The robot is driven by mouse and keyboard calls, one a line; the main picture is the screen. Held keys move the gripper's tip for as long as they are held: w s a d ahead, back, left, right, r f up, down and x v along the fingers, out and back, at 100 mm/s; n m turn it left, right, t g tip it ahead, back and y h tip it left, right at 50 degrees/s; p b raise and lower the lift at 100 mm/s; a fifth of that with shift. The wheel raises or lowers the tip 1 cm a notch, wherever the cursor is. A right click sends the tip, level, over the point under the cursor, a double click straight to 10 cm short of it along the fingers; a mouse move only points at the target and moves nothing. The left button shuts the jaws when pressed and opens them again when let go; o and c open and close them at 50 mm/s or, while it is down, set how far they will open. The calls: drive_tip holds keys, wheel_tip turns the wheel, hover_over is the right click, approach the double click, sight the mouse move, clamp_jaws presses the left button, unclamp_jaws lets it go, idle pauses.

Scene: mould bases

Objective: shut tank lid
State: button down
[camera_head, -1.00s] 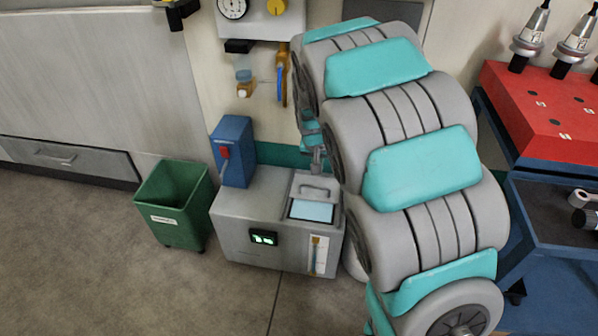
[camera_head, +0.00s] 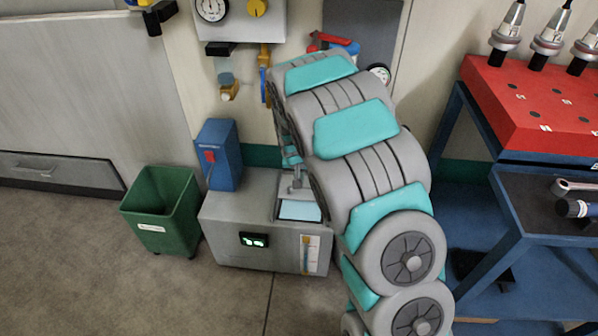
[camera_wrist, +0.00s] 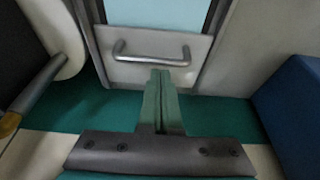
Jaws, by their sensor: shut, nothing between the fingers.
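The tank (camera_head: 235,225) is a grey box on the floor with a light blue surface (camera_head: 300,210) showing through its top opening. In the wrist view, the tank's grey lid (camera_wrist: 180,72) lies beside the light blue opening (camera_wrist: 155,14), leaving it uncovered. A metal bar handle (camera_wrist: 125,54) stands on the lid. My gripper (camera_wrist: 160,74) is shut and empty, its green fingertips close to the handle on the side away from the opening. I cannot tell whether they touch it. In the head view, my arm partly hides the lid area.
A blue box (camera_head: 220,155) with a red switch stands on the tank's left. A green bin (camera_head: 163,210) is left of the tank. Gauges and valves (camera_head: 240,22) are on the wall behind. A blue cart (camera_head: 545,205) and red tool block (camera_head: 530,105) are at right. Floor at front left is clear.

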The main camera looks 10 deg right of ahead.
drive_tip(key=shift+w+f, duration=0.1)
drive_tip(key=shift+f, duration=0.35)
drive_tip(key=s+a, duration=0.1)
drive_tip(key=s, duration=0.1)
drive_tip(key=s+b, duration=0.1)
drive_tip(key=s, duration=0.2)
drive_tip(key=s+a+b, duration=0.1)
drive_tip(key=s, duration=0.1)
drive_tip(key=shift+s+a, duration=0.3)
drive_tip(key=shift+s, duration=0.05)
drive_tip(key=shift+s+a, duration=0.1)
drive_tip(key=shift+s, duration=0.6)
drive_tip(key=shift+r, duration=0.1)
drive_tip(key=p+v, duration=0.1)
drive_tip(key=v, duration=0.9)
drive_tip(key=s+d+r+n+g, duration=0.1)
drive_tip(key=s+r, duration=0.2)
drive_tip(key=s, duration=0.8)
drive_tip(key=s+d+r+n+g, duration=0.1)
drive_tip(key=s+r, duration=0.3)
drive_tip(key=s, duration=0.7)
drive_tip(key=s+r+n+g+y, duration=0.1)
drive_tip(key=s+r+g, duration=0.2)
drive_tip(key=s, duration=0.8)
drive_tip(key=shift+d+r+n, duration=0.3)
drive_tip(key=shift+d+r, duration=0.1)
